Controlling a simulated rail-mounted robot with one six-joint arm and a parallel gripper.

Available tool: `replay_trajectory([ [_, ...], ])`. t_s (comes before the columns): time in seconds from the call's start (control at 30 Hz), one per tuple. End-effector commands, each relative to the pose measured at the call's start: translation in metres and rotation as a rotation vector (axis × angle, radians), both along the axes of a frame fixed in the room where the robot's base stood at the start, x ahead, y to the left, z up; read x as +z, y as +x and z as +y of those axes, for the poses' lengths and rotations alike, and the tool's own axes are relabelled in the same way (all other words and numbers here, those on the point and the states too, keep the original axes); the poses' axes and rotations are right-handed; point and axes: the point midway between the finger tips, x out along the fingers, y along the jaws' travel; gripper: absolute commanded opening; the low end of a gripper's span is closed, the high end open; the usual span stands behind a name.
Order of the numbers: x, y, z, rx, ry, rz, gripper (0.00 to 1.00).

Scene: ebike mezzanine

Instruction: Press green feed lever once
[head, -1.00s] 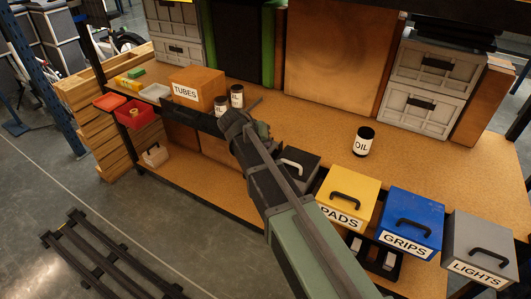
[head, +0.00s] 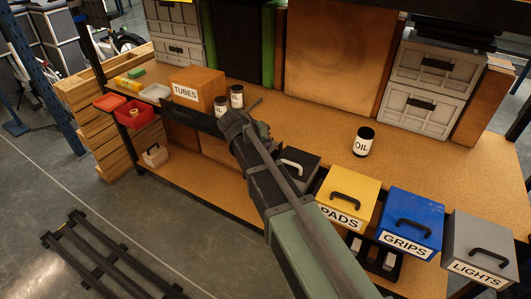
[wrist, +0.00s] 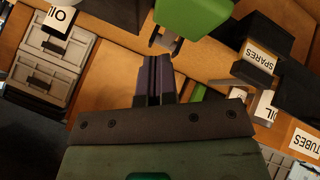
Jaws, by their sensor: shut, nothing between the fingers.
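In the wrist view, where labels appear turned over, a bright green block (wrist: 195,18) sits at the top edge, partly cut off. In the head view, my arm reaches over the bench with my gripper's end (head: 236,122) near the shelf's middle. The green block is not recognisable there; my arm may hide it.
The bench (head: 310,128) carries a TUBES box (head: 197,90), dark OIL tins, one standing alone (head: 363,142), and grey crates (head: 430,95). Yellow PADS (head: 348,195), blue GRIPS (head: 412,220) and grey LIGHTS (head: 480,248) bins line the front.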

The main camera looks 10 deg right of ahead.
Motion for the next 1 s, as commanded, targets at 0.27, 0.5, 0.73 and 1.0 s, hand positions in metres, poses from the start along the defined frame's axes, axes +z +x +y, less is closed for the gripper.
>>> replay_trajectory([
  [0.27, 0.0000, 0.0000, 0.0000, 0.000, 0.000, 0.000, 0.00],
  [0.5, -0.0052, -0.0003, 0.0002, 0.000, 0.000, 0.000, 0.00],
  [0.73, -0.0088, -0.0005, 0.0005, 0.000, 0.000, 0.000, 0.00],
  [1.0, -0.0092, -0.0006, 0.0005, 0.000, 0.000, 0.000, 0.00],
])
